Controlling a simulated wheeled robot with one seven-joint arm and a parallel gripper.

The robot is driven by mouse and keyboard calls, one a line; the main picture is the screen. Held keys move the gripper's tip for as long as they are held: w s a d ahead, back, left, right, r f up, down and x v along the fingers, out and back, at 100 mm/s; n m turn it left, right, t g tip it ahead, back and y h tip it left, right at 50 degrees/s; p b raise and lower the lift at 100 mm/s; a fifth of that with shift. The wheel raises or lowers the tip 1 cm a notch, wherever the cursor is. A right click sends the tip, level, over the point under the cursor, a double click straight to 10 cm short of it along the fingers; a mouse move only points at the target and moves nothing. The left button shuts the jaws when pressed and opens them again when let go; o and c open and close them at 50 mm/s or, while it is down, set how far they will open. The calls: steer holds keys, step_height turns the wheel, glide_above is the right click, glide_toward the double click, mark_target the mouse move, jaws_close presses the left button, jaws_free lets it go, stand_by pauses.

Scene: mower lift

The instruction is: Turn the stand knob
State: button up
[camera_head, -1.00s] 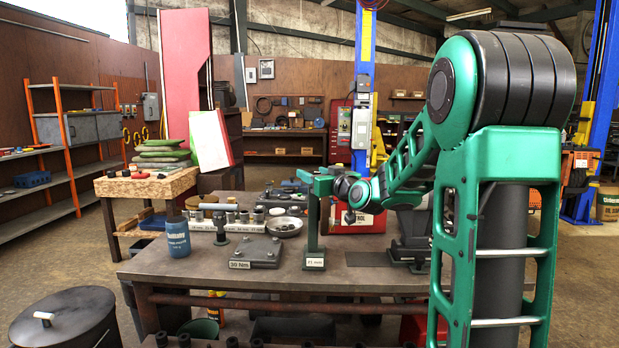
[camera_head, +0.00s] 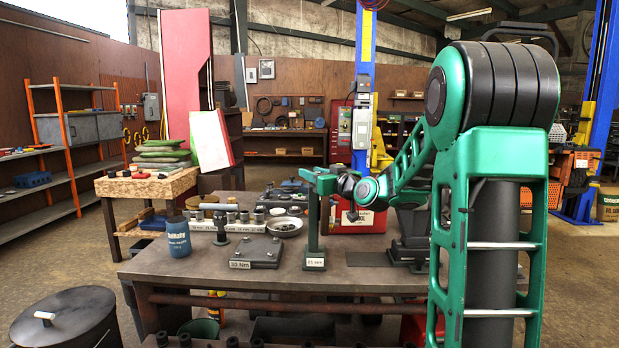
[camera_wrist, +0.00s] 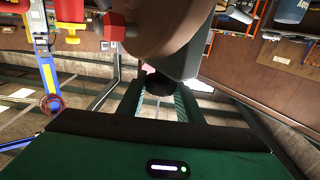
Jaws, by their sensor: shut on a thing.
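The green stand (camera_head: 314,225) rises upright from the bench, with a white label at its foot and an arm at its top. My gripper (camera_head: 347,185) is at the right of the stand's top, in front of a red box, and is small in the head view. In the wrist view, the two green fingers of my gripper (camera_wrist: 160,98) are shut on a dark round knob (camera_wrist: 160,82). A large brownish round shape and a grey body fill the space just beyond it. The knob is mostly hidden in the head view.
The bench (camera_head: 210,273) carries a blue jar (camera_head: 178,238), a dark plate block (camera_head: 251,252), a metal bowl (camera_head: 284,226) and a row of sockets. A red box (camera_head: 361,219) stands behind my gripper. A dark drum (camera_head: 68,322) stands at the front left.

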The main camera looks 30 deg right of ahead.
steer(key=shift+n+y, duration=1)
steer(key=shift+y, duration=0.4)
steer(key=o, duration=1)
steer(key=s, duration=0.3)
steer(key=s+d, duration=0.1)
steer(key=s, duration=0.3)
steer(key=s+d, duration=0.1)
steer(key=s, duration=0.2)
steer(key=shift+s, duration=0.25)
